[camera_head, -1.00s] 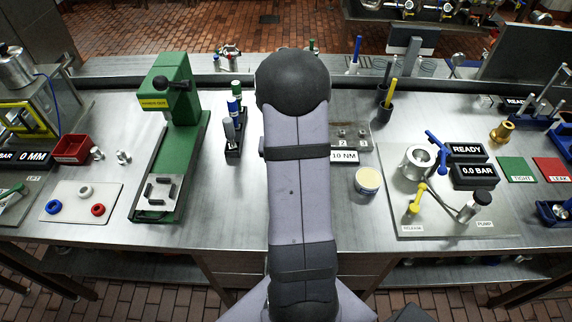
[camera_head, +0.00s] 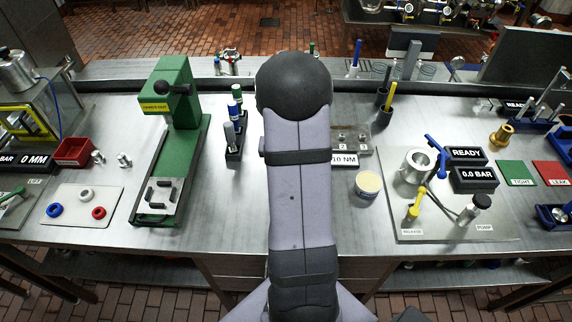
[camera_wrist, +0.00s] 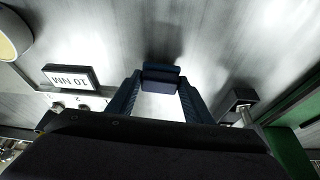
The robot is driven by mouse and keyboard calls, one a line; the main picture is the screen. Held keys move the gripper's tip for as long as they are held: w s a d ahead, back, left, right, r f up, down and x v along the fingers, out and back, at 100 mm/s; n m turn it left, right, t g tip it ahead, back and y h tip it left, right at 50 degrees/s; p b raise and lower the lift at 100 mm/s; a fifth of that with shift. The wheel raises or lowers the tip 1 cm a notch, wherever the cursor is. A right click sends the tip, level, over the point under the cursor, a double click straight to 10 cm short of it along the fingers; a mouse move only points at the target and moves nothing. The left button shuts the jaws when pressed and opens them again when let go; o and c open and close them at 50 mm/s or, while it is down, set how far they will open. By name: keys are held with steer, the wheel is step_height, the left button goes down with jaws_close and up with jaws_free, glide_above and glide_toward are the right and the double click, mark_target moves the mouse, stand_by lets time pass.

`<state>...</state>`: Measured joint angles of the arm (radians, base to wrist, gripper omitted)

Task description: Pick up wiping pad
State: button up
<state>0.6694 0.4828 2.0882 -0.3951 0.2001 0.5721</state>
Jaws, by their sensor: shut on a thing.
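A dark blue block, which I take to be the wiping pad (camera_wrist: 161,74), sits between the fingertips of my gripper (camera_wrist: 160,84) in the wrist view. My two dark blue fingers slant in on either side of it and the gripper is shut on it. A bright white patch shows between the fingers below the block; I cannot tell whether it is table or part of the pad. A soft shadow lies on the metal table beyond the block; its height above the table is unclear. In the head view my arm hides the gripper and pad.
A 10 NM display (camera_wrist: 70,77) and a round cream-topped tub (camera_head: 368,184) are right of my arm in the head view. A marker rack (camera_head: 234,140) and a green press (camera_head: 176,130) stand to its left.

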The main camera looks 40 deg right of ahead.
step_height(320, 180, up, 8)
steer(key=shift+r+b, duration=0.2)
steer(key=shift+b, duration=0.2)
steer(key=o, duration=0.5)
steer(key=c, duration=0.4)
steer(key=shift+w+d+r, duration=0.1)
steer(key=shift+w+d, duration=0.25)
steer(key=shift+d, duration=0.25)
steer(key=w+d+m+g+h+p, duration=0.1)
steer(key=d+m, duration=0.8)
steer(key=d, duration=1.1)
steer(key=w+g+p, duration=0.1)
steer(key=w+g, duration=0.1)
steer(key=shift+w+d, duration=0.35)
steer(key=shift+d, duration=0.05)
